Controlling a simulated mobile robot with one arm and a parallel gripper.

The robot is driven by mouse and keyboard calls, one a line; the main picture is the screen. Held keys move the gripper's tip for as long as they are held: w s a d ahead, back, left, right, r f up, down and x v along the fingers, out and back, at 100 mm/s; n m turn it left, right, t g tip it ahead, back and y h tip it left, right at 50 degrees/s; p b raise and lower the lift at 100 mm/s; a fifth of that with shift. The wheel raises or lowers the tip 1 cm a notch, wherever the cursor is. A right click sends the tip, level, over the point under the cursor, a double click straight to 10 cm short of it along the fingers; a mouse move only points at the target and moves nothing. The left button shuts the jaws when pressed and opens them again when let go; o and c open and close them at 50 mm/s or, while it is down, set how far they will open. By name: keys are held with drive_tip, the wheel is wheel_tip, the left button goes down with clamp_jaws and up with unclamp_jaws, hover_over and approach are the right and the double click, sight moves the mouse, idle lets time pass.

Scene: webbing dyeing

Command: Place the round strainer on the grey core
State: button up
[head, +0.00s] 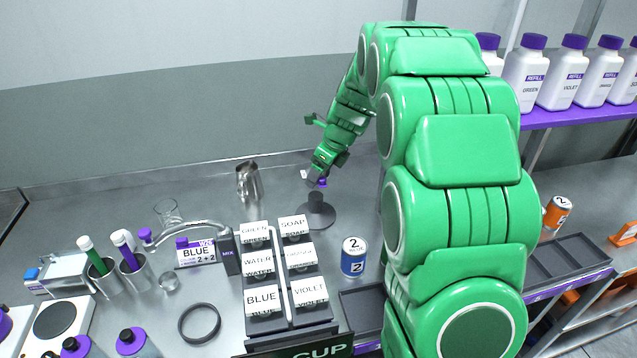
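The grey core (316,207) is a short dark post on a flat round base, standing on the steel counter right of the middle. My gripper (314,179) hangs just above and behind the core, pointing down. A small purple and white piece shows at its fingertips; it is too small to tell what it is or whether the fingers are shut on it. I cannot make out a round strainer for certain. A dark flat ring (199,322) lies at the front left of the counter, away from my gripper; I cannot tell whether it has a mesh.
A metal jug (249,181) stands left of the core. A dark rack of labelled blocks (283,318) is in front, with a blue can (353,256) beside it. Metal cups with capped tubes (131,272) stand at left. Bare counter surrounds the core's base.

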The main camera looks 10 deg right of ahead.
sight(319, 192)
drive_tip(key=shift+w+f, duration=1.05)
drive_tip(key=shift+f, duration=1.6)
drive_tip(key=shift+f, duration=0.1)
drive_tip(key=o, duration=1.1)
drive_tip(key=shift+c, duration=0.2)
drive_tip(key=v, duration=1.2)
